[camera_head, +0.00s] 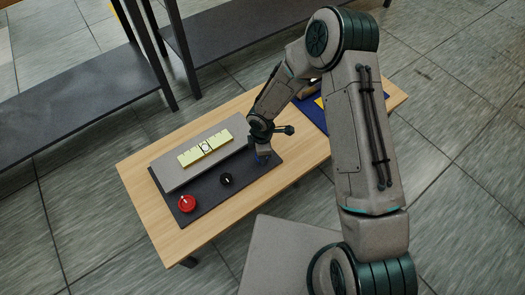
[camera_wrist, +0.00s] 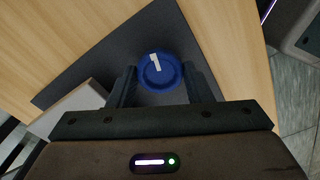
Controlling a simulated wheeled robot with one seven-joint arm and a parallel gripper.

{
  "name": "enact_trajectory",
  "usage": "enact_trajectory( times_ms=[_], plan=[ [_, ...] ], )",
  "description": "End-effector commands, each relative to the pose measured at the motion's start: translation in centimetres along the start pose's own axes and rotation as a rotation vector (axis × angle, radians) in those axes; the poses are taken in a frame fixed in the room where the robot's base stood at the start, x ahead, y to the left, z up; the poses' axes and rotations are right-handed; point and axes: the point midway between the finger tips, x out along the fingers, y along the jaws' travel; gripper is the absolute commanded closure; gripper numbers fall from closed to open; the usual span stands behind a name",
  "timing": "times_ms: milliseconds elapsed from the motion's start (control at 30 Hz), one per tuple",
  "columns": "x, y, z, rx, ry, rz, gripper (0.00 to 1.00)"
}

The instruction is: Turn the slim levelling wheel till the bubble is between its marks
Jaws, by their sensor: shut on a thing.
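My gripper (camera_wrist: 161,85) is shut on a round blue wheel (camera_wrist: 157,71) with a white line on its top, one finger at each side. In the head view my gripper (camera_head: 263,152) is at the right end of the dark panel, and hides most of the blue wheel. A yellow-green bubble level (camera_head: 190,157) lies on a raised grey block (camera_head: 178,179) left of my gripper. Its pale round bubble shows near the middle, but is too small to place exactly against the marks.
A red knob (camera_head: 187,203) and a black knob (camera_head: 226,179) stand on the dark panel (camera_head: 208,203), left of my gripper. The wooden table (camera_head: 136,182) has a blue mat (camera_head: 313,117) at its back right, partly behind my arm. Dark shelving (camera_head: 80,92) stands behind.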

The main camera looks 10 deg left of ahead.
Motion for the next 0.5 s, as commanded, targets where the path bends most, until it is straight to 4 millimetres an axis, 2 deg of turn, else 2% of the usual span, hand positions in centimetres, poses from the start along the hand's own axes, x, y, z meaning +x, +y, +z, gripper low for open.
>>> enact_trajectory(
  times_ms=[467, 500],
  plan=[
    [0.02, -0.16, -0.29, -0.020, 0.004, -0.002, 0.77],
    [0.02, -0.16, -0.30, -0.020, 0.004, -0.002, 0.52]
  ],
)
